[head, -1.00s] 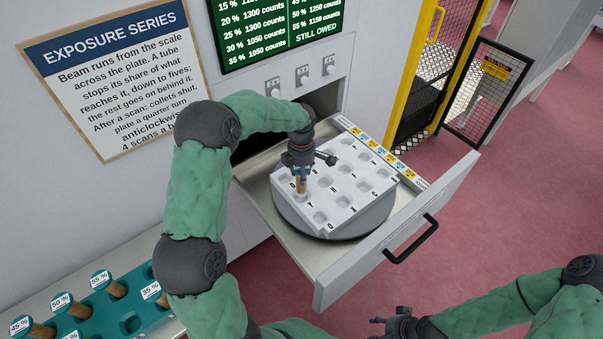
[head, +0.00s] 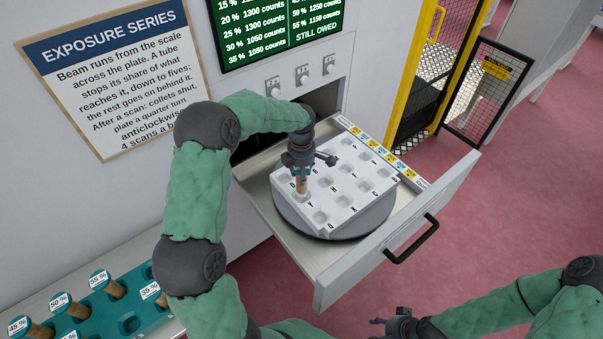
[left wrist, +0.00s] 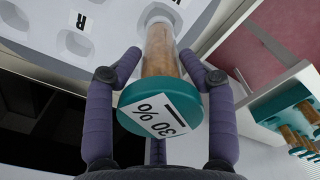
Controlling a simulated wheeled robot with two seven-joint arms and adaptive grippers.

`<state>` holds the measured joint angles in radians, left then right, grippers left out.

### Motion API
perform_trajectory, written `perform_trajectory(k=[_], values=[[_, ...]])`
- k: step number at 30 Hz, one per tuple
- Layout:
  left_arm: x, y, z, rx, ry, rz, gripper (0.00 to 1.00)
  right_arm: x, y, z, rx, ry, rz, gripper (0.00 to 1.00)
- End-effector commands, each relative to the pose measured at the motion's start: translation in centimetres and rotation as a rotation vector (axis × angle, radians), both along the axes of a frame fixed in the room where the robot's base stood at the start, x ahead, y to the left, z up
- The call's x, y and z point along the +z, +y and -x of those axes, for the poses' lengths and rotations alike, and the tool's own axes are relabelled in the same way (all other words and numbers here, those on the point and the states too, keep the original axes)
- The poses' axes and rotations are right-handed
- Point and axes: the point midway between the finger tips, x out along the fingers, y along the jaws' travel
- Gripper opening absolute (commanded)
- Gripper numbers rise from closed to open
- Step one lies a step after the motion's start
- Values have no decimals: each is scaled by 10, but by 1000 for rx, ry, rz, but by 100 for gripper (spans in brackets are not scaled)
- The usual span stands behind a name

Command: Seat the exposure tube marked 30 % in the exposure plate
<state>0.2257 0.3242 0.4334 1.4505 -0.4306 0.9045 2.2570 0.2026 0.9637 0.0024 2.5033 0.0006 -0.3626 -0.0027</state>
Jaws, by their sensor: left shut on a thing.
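The exposure tube marked 30 % (left wrist: 160,60) shows in the left wrist view, with a teal cap (left wrist: 160,108), a tan filling and a clear far end. My left gripper (left wrist: 160,75) is shut on it, one finger on each side. In the head view my left gripper (head: 301,178) holds the tube (head: 302,187) upright over the near-left part of the white exposure plate (head: 345,182). The tube's lower end is at a pocket near the plate's edge; I cannot tell how deep it sits. My right gripper (head: 378,321) is at the bottom, away from the plate; its jaws are too small to read.
The plate rests on a grey turntable (head: 350,225) in an open drawer (head: 400,222) with a black handle (head: 411,240). A teal rack (head: 160,318) with several labelled tubes stands at the lower left.

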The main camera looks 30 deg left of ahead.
Motion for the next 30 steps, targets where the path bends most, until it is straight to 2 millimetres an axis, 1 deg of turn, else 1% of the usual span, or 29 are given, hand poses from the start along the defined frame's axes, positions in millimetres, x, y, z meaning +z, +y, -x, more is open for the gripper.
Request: perform_trajectory(k=[30], values=[[-27,0,0,1,-1,-1,12,-20,0,0,0,0,0,54]])
